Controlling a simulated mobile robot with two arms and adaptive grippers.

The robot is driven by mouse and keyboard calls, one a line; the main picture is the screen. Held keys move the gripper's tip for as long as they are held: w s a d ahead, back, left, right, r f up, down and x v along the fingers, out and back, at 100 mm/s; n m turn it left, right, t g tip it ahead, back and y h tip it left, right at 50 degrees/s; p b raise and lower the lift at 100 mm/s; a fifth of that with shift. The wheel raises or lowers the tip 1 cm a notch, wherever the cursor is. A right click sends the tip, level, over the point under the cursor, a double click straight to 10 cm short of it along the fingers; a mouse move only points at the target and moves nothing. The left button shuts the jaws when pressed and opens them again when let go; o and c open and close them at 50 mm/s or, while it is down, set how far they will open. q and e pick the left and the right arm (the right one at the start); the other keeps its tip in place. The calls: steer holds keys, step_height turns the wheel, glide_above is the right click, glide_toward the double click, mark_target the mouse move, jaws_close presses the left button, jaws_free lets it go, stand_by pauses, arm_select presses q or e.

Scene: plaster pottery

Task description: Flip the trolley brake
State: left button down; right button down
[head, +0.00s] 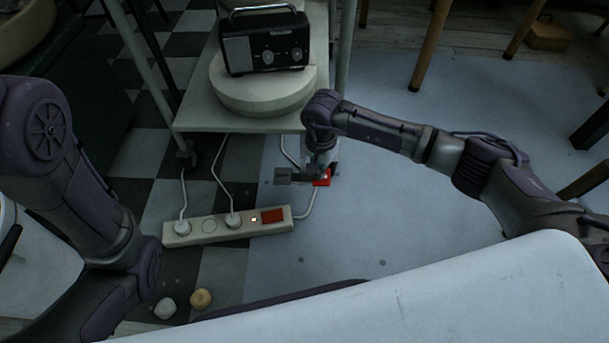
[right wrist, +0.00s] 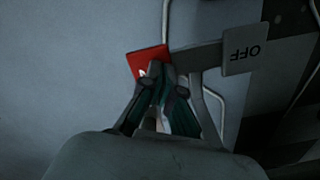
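The trolley brake is a flat bar with a red plate (head: 321,178) at one end and a grey plate (head: 283,175) at the other, low by the trolley's front right leg. In the right wrist view the red plate (right wrist: 147,61) lies just beyond my fingertips, and the grey plate (right wrist: 243,50) reads OFF upside down. My right gripper (head: 320,168) points down over the red end. Its fingers (right wrist: 166,80) are drawn together with nothing seen between them; I cannot tell whether they touch the plate. My left arm shows at the left, but its gripper is out of view.
The trolley shelf (head: 195,112) carries a round plaster slab (head: 262,98) with a black radio (head: 265,45) on it. A power strip (head: 205,232) with plugs and cables lies in front. Two small stones (head: 200,299) lie at the lower left. Floor to the right is open.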

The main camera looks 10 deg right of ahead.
step_height(320, 180, up, 7)
steer(key=p, duration=0.5)
steer(key=shift+f, duration=0.1)
stand_by(0.4)
stand_by(0.3)
